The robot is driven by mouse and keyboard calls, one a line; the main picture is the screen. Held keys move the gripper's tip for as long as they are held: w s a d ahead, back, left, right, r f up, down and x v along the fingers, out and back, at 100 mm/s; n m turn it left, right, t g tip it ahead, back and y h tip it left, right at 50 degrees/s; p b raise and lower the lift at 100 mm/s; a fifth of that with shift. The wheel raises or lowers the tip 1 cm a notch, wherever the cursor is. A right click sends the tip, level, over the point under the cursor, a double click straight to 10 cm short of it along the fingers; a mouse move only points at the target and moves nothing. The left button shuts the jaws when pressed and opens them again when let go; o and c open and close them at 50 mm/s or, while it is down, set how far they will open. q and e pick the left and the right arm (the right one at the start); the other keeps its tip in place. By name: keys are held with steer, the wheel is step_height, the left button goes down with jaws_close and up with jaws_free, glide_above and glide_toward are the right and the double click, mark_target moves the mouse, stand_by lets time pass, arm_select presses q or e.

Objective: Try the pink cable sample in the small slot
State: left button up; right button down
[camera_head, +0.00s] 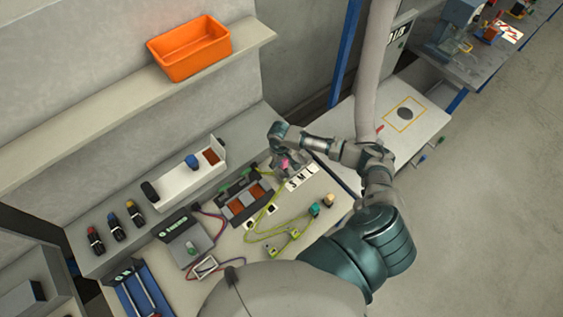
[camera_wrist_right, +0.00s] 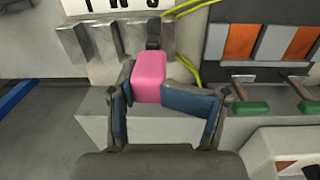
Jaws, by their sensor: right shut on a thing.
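The pink cable sample (camera_wrist_right: 150,77) is a pink block between the blue fingers of my right gripper (camera_wrist_right: 153,98) in the right wrist view. My right gripper is shut on it. In the head view the right gripper (camera_head: 287,166) is above the back of the bench, with only a bit of pink showing. The lettered S, M, L label (camera_head: 301,177) is beside the gripper. In the wrist view a row of grey metal slots (camera_wrist_right: 107,42) is just beyond the pink block. I cannot tell whether the block touches them. The left gripper is out of view.
Yellow-green cables (camera_head: 262,218) with green clips lie on the bench. A panel with orange-brown windows (camera_head: 247,203) is left of the gripper. A white holder (camera_head: 190,178) stands at the back. An orange bin (camera_head: 190,50) sits on the shelf above.

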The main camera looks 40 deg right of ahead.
mark_target(282, 168)
steer(key=shift+f+b, duration=0.75)
steer(key=shift+f, duration=1.35)
steer(key=shift+c, duration=1)
jaws_free()
steer(key=r, duration=1.1)
steer(key=shift+a+r, duration=0.2)
steer(key=shift+r, duration=0.2)
